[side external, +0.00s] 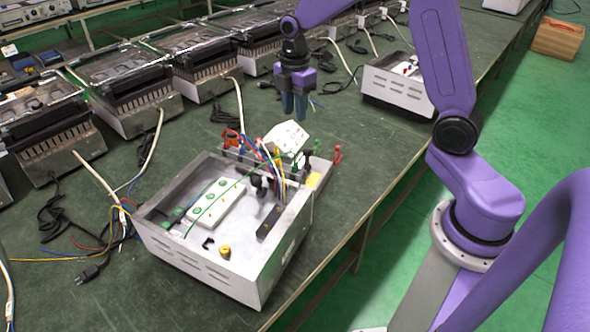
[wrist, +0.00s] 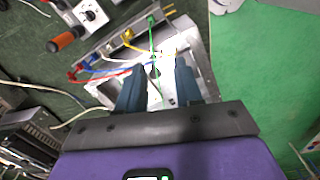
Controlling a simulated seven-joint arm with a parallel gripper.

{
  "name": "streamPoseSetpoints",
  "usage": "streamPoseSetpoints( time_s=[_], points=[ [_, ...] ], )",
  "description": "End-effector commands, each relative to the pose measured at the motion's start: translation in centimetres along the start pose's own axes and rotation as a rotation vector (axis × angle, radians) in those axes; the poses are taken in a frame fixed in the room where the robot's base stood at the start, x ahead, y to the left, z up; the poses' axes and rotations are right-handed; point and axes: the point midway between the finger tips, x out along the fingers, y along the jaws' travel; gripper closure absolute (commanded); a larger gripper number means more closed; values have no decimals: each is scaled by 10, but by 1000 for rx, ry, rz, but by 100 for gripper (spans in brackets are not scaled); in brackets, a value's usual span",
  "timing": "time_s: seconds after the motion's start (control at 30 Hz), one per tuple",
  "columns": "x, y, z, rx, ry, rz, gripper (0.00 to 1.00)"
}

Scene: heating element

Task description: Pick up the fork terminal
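My gripper (side external: 294,112) hangs above the bench, behind the open metal unit (side external: 277,262) in the side view. In the wrist view my gripper (wrist: 158,68) has its two dark fingers apart, with nothing visibly held between them. Red, blue, yellow, white and green wires (side external: 266,154) rise at the unit's back edge. The wires also show in the wrist view (wrist: 112,70), running towards the space ahead of the fingers. The fork terminal is too small to pick out; small yellowish ends (wrist: 176,51) show near the right fingertip, but I cannot tell what they are.
A tilted white plate (side external: 287,137) and a red clip (side external: 338,154) stand at the unit's back. An orange-handled item (wrist: 66,39) lies upper left in the wrist view. Several toaster-like metal units (side external: 130,90) line the bench's left. Another open unit (side external: 397,90) sits behind.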

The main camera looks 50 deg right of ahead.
Motion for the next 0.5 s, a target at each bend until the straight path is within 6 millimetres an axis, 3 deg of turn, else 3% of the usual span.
streamPoseSetpoints(
  time_s=[0.1,0.27,0.5],
  points=[
    [6,14,16,-20,0,-2,65],
    [15,18,22,-32,-1,-4,65],
    [56,17,22,-32,-1,-8,65]
  ],
)
